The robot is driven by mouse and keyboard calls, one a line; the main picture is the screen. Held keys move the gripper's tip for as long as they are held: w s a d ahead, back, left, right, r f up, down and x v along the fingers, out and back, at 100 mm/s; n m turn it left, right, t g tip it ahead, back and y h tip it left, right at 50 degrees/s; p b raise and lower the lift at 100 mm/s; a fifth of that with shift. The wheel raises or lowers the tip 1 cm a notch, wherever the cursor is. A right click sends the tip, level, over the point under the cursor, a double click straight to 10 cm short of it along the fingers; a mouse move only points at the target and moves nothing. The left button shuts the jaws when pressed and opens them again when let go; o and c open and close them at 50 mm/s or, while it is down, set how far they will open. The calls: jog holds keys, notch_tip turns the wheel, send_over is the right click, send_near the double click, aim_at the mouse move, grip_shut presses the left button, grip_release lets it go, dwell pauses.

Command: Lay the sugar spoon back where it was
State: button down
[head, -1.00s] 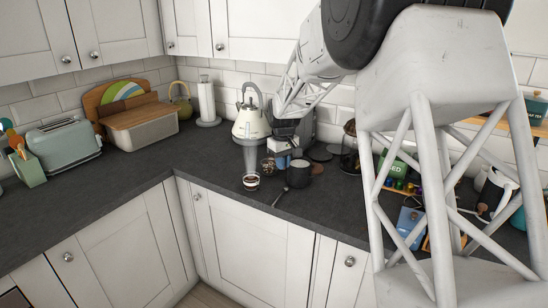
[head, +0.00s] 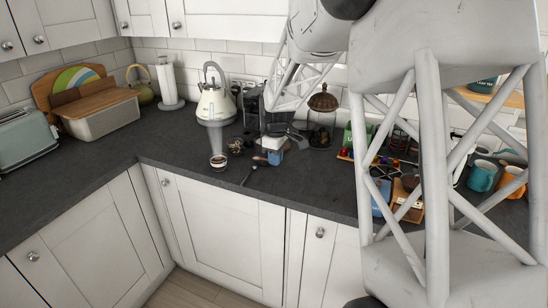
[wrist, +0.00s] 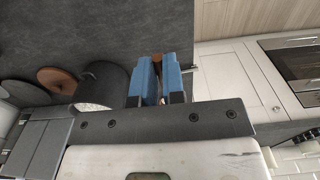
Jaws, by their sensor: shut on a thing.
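My gripper (head: 274,156) is low over the worktop, near its front edge; its blue fingers also show in the wrist view (wrist: 159,72). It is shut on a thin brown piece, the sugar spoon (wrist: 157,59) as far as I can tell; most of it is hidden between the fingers. A dark pot (wrist: 106,78) with pale contents stands just left of the fingers in the wrist view. A brown round lid (wrist: 57,80) lies beside it.
A glass canister (head: 321,120) stands to the right.

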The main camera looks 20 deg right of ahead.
aim_at(275, 186)
jog(key=shift+f, duration=0.1)
jog(key=shift+f, duration=4.25)
jog(key=c, duration=1.1)
grip_release()
jog(key=shift+r, duration=0.15)
notch_tip(275, 186, up, 7)
jog(key=shift+r, duration=0.25)
